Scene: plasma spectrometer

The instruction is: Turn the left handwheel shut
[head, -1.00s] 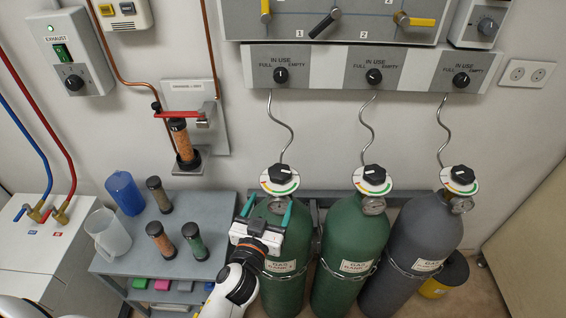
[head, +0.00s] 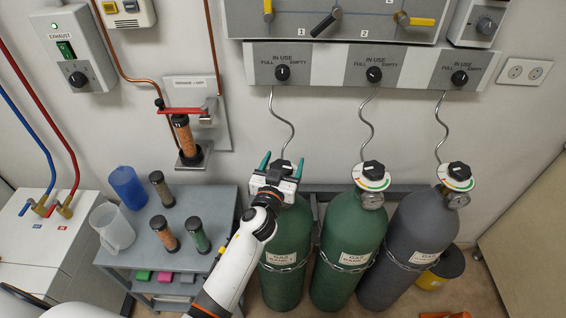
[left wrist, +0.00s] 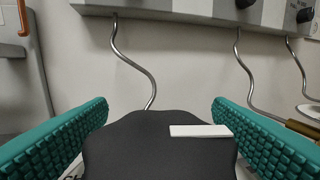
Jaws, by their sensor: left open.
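The left handwheel is a black knob with a white mark (left wrist: 160,145), large and close in the left wrist view, on top of the left green gas cylinder (head: 284,240). My left gripper (head: 280,163) is open, with its teal fingers on either side of this handwheel. In the left wrist view the fingers (left wrist: 160,135) stand to the left and right of the knob, with a gap seen at each upper side. In the head view the gripper hides most of the handwheel. My right gripper is not in view.
A second green cylinder (head: 345,250) and a grey cylinder (head: 405,250), each with its own black handwheel, stand to the right. A grey shelf (head: 190,265) with jugs and filter tubes is on the left. Thin metal tubes rise to the wall panel (head: 315,70).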

